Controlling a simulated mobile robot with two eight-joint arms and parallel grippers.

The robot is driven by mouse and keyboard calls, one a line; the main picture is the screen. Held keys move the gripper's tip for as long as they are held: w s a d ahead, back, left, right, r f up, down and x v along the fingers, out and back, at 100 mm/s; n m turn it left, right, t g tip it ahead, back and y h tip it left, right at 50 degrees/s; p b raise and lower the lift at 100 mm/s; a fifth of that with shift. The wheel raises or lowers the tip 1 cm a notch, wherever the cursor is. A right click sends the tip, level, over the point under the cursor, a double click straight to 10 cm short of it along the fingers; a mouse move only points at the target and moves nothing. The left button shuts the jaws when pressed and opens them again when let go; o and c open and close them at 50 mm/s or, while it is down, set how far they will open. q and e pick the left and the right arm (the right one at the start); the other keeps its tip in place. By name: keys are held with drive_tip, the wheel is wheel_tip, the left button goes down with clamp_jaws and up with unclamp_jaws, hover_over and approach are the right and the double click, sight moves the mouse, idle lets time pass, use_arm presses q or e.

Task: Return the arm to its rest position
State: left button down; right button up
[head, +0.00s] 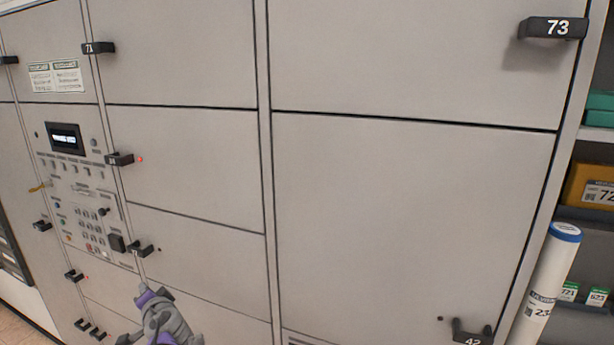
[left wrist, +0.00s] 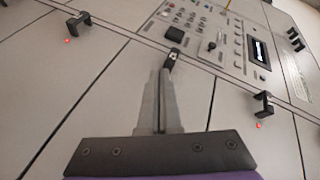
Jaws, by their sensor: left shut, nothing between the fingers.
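My left gripper (head: 146,292) shows at the bottom of the head view, grey with purple parts, in front of the lower lockers. In the left wrist view my left gripper (left wrist: 161,76) has its two grey fingers together, with nothing held between them. The fingers point toward a small black locker handle (left wrist: 172,57) beside the control panel. I cannot tell how far the tips are from it. The same panel (head: 85,190) stands at the left in the head view. My right gripper is in neither view.
Grey locker doors (head: 405,200) fill most of the head view. Black handles stick out, including those marked 73 (head: 553,28) and 42 (head: 472,335). At the right, a white tube with a blue cap (head: 548,280) leans by shelves holding a yellow box (head: 590,187).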

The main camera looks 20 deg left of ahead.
use_arm(q)
drive_tip(key=s+d+f+h, duration=0.4)
drive_tip(key=d+f, duration=0.1)
drive_tip(key=d, duration=0.9)
drive_tip(key=s+d+f+h, duration=0.4)
drive_tip(key=d+f+h, duration=0.1)
drive_tip(key=d, duration=0.9)
drive_tip(key=s+d+f+g+h, duration=0.1)
drive_tip(key=s+d+f+h, duration=0.3)
drive_tip(key=d, duration=1)
drive_tip(key=shift+s+d+f+h, duration=0.3)
drive_tip(key=shift+s+d+f, duration=0.1)
drive_tip(key=shift+f, duration=0.35)
